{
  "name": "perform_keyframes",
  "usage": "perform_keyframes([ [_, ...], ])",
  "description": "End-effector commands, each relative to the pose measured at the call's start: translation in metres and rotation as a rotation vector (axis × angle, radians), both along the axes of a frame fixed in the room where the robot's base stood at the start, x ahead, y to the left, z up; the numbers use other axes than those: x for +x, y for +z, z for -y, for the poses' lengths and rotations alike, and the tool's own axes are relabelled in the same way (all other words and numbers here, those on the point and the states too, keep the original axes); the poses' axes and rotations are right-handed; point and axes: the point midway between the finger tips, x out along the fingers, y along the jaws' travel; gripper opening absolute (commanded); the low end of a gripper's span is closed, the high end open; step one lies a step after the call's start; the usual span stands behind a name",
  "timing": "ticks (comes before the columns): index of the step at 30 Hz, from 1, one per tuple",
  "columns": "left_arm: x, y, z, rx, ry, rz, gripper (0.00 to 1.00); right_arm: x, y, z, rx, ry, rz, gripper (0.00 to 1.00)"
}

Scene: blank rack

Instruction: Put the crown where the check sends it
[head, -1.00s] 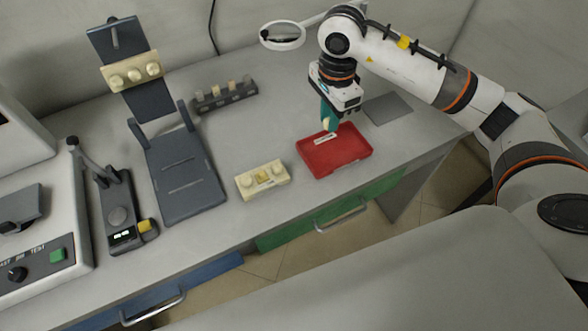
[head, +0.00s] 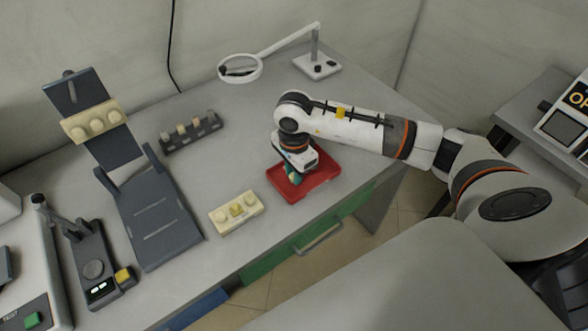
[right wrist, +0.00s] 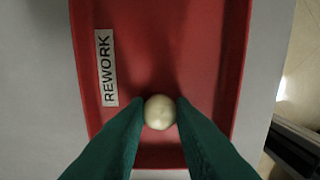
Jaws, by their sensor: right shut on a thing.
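The crown (right wrist: 160,112) is a small cream, rounded piece held between the green fingertips of my right gripper (right wrist: 160,114) in the right wrist view. The red tray (right wrist: 205,50) lies beneath it, with a white label reading REWORK (right wrist: 106,68) at its left side. In the head view my right gripper (head: 293,174) points down over the left part of the red tray (head: 318,177). I cannot tell whether the crown touches the tray floor. My left gripper is not in view.
A cream dental model (head: 237,213) lies left of the tray. A grey stand (head: 155,222) carries another cream model (head: 95,121). A small rack (head: 190,133), a gauge (head: 95,268) with a yellow button and a magnifier (head: 240,68) stand around. The bench's front edge is close to the tray.

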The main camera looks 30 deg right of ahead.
Motion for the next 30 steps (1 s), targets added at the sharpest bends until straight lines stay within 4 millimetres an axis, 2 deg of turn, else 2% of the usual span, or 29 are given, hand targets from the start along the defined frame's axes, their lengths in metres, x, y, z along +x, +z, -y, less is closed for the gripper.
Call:
perform_keyframes([
  [5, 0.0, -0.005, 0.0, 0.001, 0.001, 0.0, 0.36, 0.0, -0.004, 0.0, 0.0, 0.0, 0.0, 0.01],
  [6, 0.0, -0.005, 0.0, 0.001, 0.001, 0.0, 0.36, 0.0, -0.004, 0.0, 0.0, 0.0, 0.0, 0.24],
  [10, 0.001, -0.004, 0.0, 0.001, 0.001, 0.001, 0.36, 0.0, -0.003, 0.0, 0.0, 0.0, 0.0, 0.44],
  [18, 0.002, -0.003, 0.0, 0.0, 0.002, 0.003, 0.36, 0.0, -0.002, 0.0, 0.0, 0.0, 0.0, 0.44],
  [22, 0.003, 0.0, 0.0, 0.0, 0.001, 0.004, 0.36, 0.001, 0.005, 0.0, 0.0, 0.0, 0.002, 0.44],
  [26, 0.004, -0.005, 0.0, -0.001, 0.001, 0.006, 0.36, 0.001, 0.026, 0.0, -0.001, 0.001, 0.006, 0.44],
  [30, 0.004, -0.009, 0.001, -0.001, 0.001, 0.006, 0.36, 0.002, 0.057, 0.0, 0.0, 0.001, 0.007, 0.44],
])
